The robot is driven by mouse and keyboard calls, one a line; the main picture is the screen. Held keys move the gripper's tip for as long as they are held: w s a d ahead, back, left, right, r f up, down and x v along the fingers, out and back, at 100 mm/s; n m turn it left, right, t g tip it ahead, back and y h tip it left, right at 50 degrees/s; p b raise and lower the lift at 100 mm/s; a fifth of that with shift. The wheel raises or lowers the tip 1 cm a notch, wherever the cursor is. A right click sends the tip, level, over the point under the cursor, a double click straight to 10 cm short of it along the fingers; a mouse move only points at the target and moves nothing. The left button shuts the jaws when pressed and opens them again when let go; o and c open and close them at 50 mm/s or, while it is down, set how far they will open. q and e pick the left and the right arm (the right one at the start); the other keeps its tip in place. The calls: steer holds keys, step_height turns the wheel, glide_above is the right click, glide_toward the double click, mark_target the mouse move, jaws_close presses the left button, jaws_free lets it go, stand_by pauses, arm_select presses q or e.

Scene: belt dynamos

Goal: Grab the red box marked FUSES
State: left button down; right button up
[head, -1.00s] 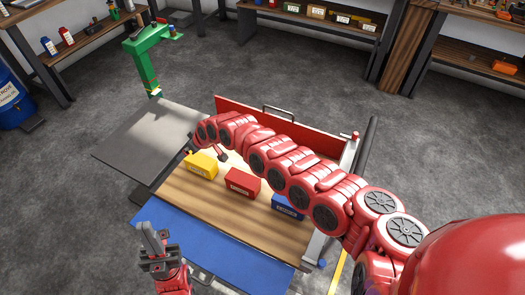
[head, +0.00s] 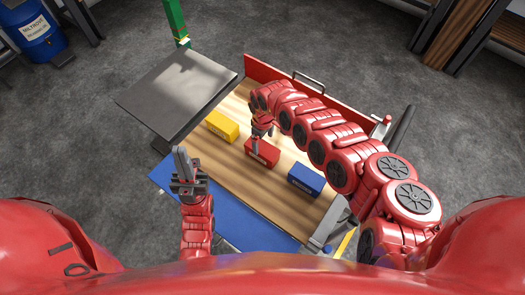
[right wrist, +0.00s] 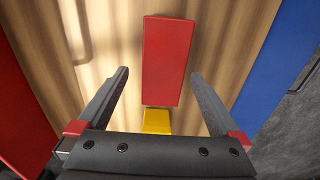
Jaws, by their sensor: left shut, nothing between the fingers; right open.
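The red box (head: 264,150) lies on the wooden surface (head: 232,170) between the yellow and blue boxes; its label is too small to read. My right gripper (head: 258,141) is at the red box, partly covering its upper left in the head view. In the right wrist view the open right gripper (right wrist: 159,73) points down, with the red box (right wrist: 168,55) lying between and ahead of its fingers. Both fingers look clear of it; I cannot tell the height gap. My left gripper (head: 181,158) is shut and empty over the left front edge.
The yellow box (head: 222,126) is to the left and the blue box (head: 306,179) to the right. A red back panel (head: 262,70) with a handle borders the far side. A grey plate (head: 178,90) stands at left; a blue strip (head: 240,228) runs along the front.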

mark_target(262, 147)
steer(key=shift+s+f, duration=0.1)
steer(key=shift+f, duration=0.45)
steer(key=shift+a+f, duration=0.15)
steer(key=shift+f, duration=0.2)
steer(key=f+b, duration=0.1)
steer(key=f, duration=0.2)
steer(key=shift+s+f+b, duration=0.2)
steer(key=shift+f+b, duration=0.2)
steer(key=shift+w+f, duration=0.1)
steer(key=shift+f, duration=0.25)
steer(key=shift+r, duration=0.1)
steer(key=shift+c, duration=0.7)
jaws_close()
